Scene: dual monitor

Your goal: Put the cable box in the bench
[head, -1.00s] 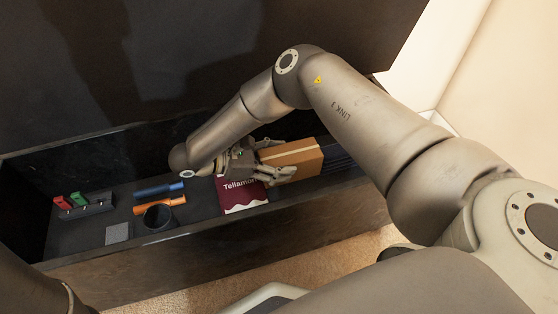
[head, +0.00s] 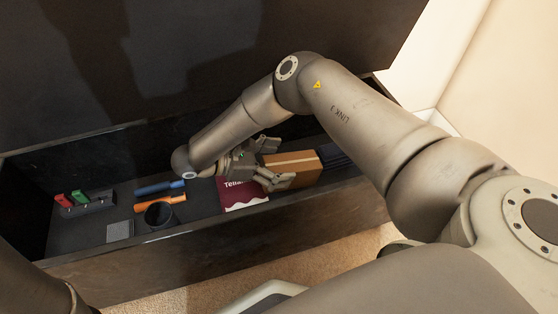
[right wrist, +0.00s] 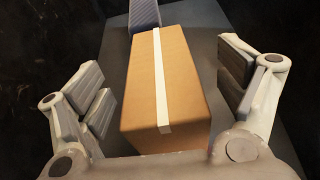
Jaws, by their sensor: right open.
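The cable box, a brown cardboard box with a pale tape strip (head: 292,168), lies inside the open bench (head: 215,247), towards its right end. It also shows in the right wrist view (right wrist: 185,92), resting on the dark bench floor. My right gripper (head: 279,161) is open at the left end of the box. In the right wrist view its fingers (right wrist: 168,88) stand wide apart on either side of the box, with gaps on both sides. My left gripper is not in view.
A maroon booklet (head: 240,196) lies partly under my right gripper. Further left are a dark cup (head: 158,215), blue and orange rolled items (head: 160,188), a grey square (head: 120,231) and a holder with red and green pieces (head: 88,203). A dark blue item (head: 333,155) lies right of the box.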

